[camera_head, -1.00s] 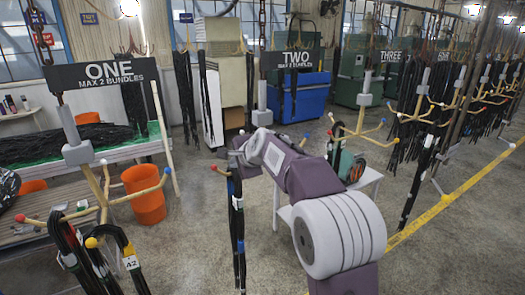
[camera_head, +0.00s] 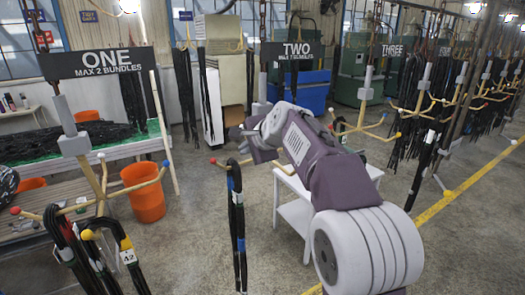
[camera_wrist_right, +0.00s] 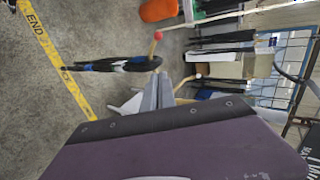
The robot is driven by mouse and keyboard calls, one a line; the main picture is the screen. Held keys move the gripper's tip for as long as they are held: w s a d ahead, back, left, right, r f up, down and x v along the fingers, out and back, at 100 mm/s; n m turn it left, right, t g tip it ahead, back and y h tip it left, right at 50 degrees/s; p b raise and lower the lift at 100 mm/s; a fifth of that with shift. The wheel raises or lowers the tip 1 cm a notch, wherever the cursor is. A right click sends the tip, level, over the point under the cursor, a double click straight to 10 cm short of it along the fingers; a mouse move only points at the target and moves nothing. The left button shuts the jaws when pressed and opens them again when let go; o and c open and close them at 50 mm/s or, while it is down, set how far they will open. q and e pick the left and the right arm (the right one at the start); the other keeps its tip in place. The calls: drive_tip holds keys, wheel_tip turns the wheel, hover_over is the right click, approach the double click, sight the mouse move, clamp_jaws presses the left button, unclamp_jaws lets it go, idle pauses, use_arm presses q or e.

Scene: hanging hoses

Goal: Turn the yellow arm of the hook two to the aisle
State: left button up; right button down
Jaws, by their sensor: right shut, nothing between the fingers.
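Hook two hangs below the TWO sign (camera_head: 297,49). Its red-tipped arm (camera_head: 213,161) points left and carries a black hose bundle (camera_head: 237,225). My right arm covers much of the hook, and I cannot pick out its yellow tip. My right gripper (camera_head: 236,133) is shut and empty, a little above the red-tipped arm in the picture. In the right wrist view the shut grey fingers (camera_wrist_right: 163,93) point towards the hook's wooden arms, with the red ball (camera_wrist_right: 159,36) and the hose bundle (camera_wrist_right: 110,65) beyond; I cannot tell whether they touch. My left gripper is not in view.
Hook one (camera_head: 74,144) holds hose bundles at the left, close to me. An orange bin (camera_head: 145,194) stands behind it. A white table (camera_head: 297,212) stands behind my right arm. Hook three (camera_head: 365,94) is farther right. A yellow floor line (camera_head: 440,205) runs along the right.

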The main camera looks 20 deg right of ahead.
drive_tip(key=s+b, duration=0.3)
drive_tip(key=s, duration=0.5)
drive_tip(key=shift+s+d+b, duration=0.3)
drive_tip(key=shift+s, duration=0.05)
drive_tip(key=shift+w, duration=0.15)
